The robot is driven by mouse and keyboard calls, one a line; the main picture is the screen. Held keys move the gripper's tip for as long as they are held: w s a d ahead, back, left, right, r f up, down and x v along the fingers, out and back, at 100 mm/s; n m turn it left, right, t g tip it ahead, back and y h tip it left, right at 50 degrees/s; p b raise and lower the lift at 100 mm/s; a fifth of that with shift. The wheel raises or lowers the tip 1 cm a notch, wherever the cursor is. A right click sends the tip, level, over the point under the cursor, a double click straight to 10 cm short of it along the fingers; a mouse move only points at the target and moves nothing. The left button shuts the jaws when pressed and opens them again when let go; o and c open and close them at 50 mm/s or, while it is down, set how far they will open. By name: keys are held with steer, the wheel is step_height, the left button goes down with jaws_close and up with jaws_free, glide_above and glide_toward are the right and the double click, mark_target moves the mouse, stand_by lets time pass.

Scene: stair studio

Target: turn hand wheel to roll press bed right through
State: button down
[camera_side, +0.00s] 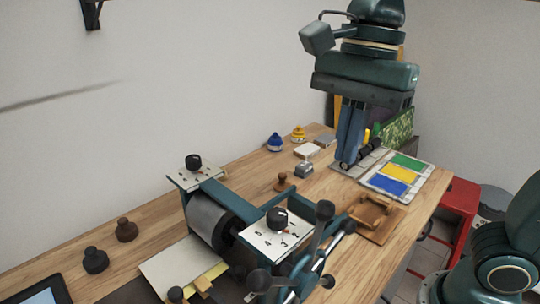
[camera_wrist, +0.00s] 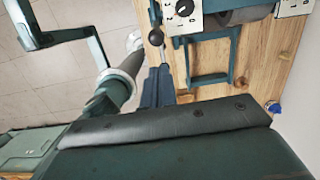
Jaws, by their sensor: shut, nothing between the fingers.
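The press (camera_side: 212,190) stands on the bench in the side view, with a teal frame, a dark roller (camera_side: 207,217) and numbered dial plates. Its bed (camera_side: 172,262) is a pale board that shows on the left of the roller. The hand wheel (camera_side: 318,240) is on the near right side, with several spokes ending in dark ball knobs. My gripper (camera_side: 345,160) is shut and empty, pointing down at the back of the bench, apart from the wheel. In the wrist view the shut fingers (camera_wrist: 157,75) lie below one dark ball knob (camera_wrist: 156,37) in the picture; any contact is unclear.
A tray with green, yellow and blue patches (camera_side: 398,174) is right of my gripper. A brown wooden board (camera_side: 376,217) lies between it and the wheel. Dark knobbed tools (camera_side: 126,229) stand at left. A red cabinet (camera_side: 460,207) is beyond the bench's right edge.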

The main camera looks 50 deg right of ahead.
steer(key=shift+d+r, duration=0.1)
steer(key=shift+r, duration=0.2)
steer(key=s+d+f+m+g+y, duration=0.1)
steer(key=d+f+m+y, duration=0.3)
steer(key=d+f, duration=1.2)
steer(key=shift+d+f+m+g+y, duration=0.35)
steer(key=shift+g+y, duration=0.25)
steer(key=shift+y, duration=1.7)
steer(key=shift+s+a, duration=0.1)
